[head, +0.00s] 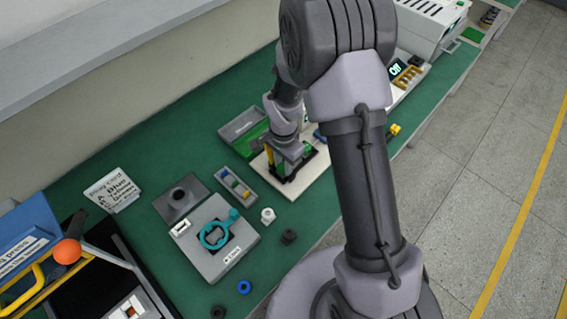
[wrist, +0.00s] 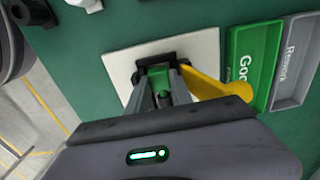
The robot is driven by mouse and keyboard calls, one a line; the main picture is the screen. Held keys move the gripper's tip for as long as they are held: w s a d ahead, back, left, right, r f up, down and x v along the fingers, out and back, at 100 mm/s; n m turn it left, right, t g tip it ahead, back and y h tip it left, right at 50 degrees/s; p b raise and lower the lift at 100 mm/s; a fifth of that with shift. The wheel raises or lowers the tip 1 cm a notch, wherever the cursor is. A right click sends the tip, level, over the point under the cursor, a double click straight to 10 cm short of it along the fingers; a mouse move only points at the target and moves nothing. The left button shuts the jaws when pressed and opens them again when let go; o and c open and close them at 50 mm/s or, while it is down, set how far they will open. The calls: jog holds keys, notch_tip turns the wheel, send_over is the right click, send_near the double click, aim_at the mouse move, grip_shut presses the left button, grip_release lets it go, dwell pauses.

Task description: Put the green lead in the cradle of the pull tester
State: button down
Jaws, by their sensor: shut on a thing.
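My gripper (wrist: 162,88) is shut on the green lead (wrist: 158,76), whose green body shows between the fingers in the wrist view. The lead is at the black cradle (wrist: 179,57) on the pale base plate (wrist: 122,63) of the pull tester. I cannot tell whether it touches the cradle or is just above it. A yellow part (wrist: 218,87) reaches out to the right of the fingers. In the head view my gripper (head: 291,160) points down over the pale plate (head: 293,188); the lead is hidden there.
A green Good tray (wrist: 254,62) and a grey Rework tray (wrist: 293,62) lie right of the tester. In the head view, a small tray (head: 250,200) with coloured pieces, a grey fixture (head: 205,255) with a teal ring, and a phase card (head: 113,190) stand left of it.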

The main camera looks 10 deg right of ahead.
jog(key=c, duration=1.1)
grip_release()
jog(key=shift+o, duration=0.2)
notch_tip(320, 180, up, 17)
jog(key=p, duration=0.5)
jog(key=shift+r, duration=0.15)
jog(key=s+r+n+t+y+b, duration=0.1)
jog(key=s+r+n+t+b, duration=0.2)
jog(key=s+r, duration=0.3)
jog(key=s+r+n+t+y+b, duration=0.1)
jog(key=s+r, duration=0.4)
jog(key=s, duration=0.8)
jog(key=n+t+b, duration=0.1)
jog(key=n+b, duration=0.1)
jog(key=shift+s+r+n+t+b, duration=0.35)
jog(key=shift+n+t+b, duration=0.05)
